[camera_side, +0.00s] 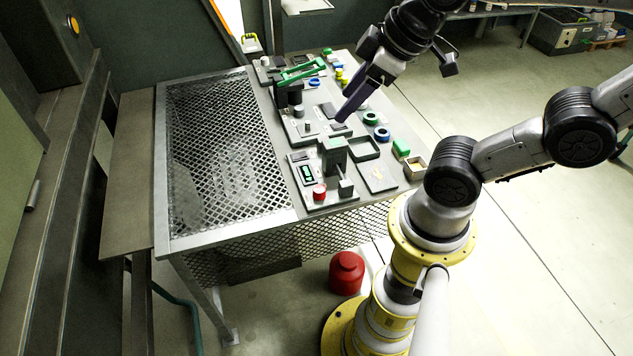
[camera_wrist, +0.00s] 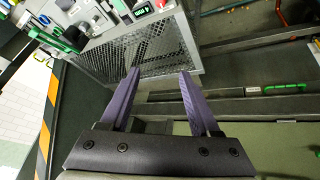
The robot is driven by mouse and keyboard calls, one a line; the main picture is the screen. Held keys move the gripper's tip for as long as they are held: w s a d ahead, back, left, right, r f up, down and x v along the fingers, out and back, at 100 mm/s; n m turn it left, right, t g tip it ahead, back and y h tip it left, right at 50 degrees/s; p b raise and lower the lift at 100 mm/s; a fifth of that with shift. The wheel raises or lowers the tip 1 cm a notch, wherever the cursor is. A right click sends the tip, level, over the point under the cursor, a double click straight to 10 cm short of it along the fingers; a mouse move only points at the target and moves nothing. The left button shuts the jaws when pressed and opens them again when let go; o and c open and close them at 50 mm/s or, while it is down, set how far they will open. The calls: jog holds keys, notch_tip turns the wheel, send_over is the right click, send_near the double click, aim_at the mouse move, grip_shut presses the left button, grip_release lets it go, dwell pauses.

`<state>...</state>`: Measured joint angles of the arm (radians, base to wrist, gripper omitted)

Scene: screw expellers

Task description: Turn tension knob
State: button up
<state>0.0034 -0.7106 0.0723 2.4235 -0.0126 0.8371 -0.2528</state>
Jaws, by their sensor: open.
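My gripper (camera_side: 346,116) is above the middle of the grey work table (camera_side: 290,215) in the side view, its purple fingers angled down to the left. In the wrist view the gripper (camera_wrist: 159,75) is open, with nothing between its two purple fingers. A red round knob (camera_side: 319,192) is on a grey unit at the table's near edge, apart from the gripper. A red part (camera_wrist: 162,4) shows at the top edge of the wrist view. Small grey knobs (camera_side: 299,112) are on another unit farther back. I cannot tell which one is the tension knob.
A mesh panel (camera_side: 215,150) covers the table's left part. A green-handled clamp (camera_side: 300,70) is at the back. A red container (camera_side: 346,273) is on the floor.

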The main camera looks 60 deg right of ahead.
jog(key=w+d+f+n+g, duration=0.2)
jog(key=w+f+n+g, duration=0.1)
jog(key=w+f, duration=0.4)
jog(key=g, duration=0.3)
send_near(319, 189)
jog(key=shift+n, duration=0.4)
notch_tip(319, 189, down, 9)
jog(key=shift+d, duration=0.1)
jog(key=shift+c, duration=0.2)
grip_shut()
